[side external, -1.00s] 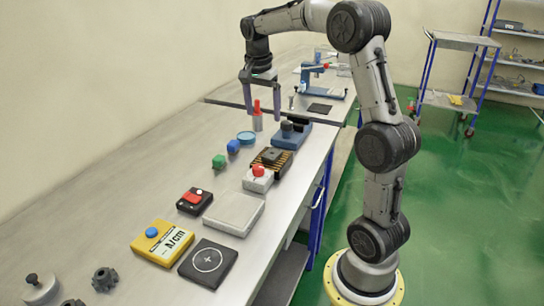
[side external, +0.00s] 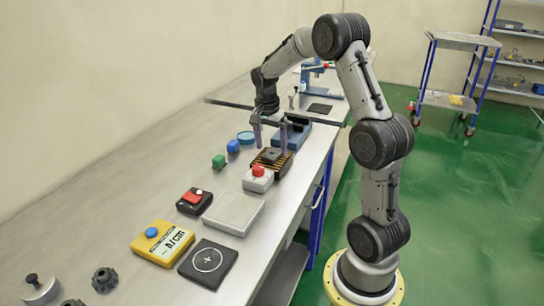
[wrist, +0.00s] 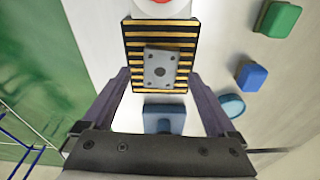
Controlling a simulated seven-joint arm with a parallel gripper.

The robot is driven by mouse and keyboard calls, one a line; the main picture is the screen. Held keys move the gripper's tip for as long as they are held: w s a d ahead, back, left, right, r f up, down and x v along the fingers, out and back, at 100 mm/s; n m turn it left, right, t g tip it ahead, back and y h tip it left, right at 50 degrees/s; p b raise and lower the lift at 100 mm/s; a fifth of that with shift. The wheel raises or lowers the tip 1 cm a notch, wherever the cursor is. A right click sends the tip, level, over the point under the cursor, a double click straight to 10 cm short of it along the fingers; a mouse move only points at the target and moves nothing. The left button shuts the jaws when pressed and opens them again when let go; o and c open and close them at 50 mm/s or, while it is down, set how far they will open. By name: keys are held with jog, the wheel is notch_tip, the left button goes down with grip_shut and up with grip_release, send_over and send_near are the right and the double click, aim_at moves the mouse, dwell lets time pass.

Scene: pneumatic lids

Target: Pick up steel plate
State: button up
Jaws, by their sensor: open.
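The steel plate is a small grey square with a dark centre hole and corner holes. In the wrist view the steel plate (wrist: 160,68) lies on a black base with yellow stripes (wrist: 135,28). In the side view the striped base (side external: 286,161) stands on the bench, with the plate (side external: 270,154) on top. My gripper (side external: 271,148) is open and points down, just above and behind the striped base. In the wrist view my gripper (wrist: 159,80) has its fingers apart on either side of the plate's near end, with nothing held.
A white box with a red button (side external: 258,180) stands close in front of the striped base. A blue fixture (side external: 301,135) is close behind my gripper. Green (side external: 218,161) and blue (side external: 233,146) blocks and a blue round dish (side external: 246,137) lie to the left.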

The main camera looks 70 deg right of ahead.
notch_tip(320, 180, down, 2)
jog(key=shift+d+f, duration=0.1)
jog(key=shift+d, duration=0.05)
grip_shut()
dwell(0.5)
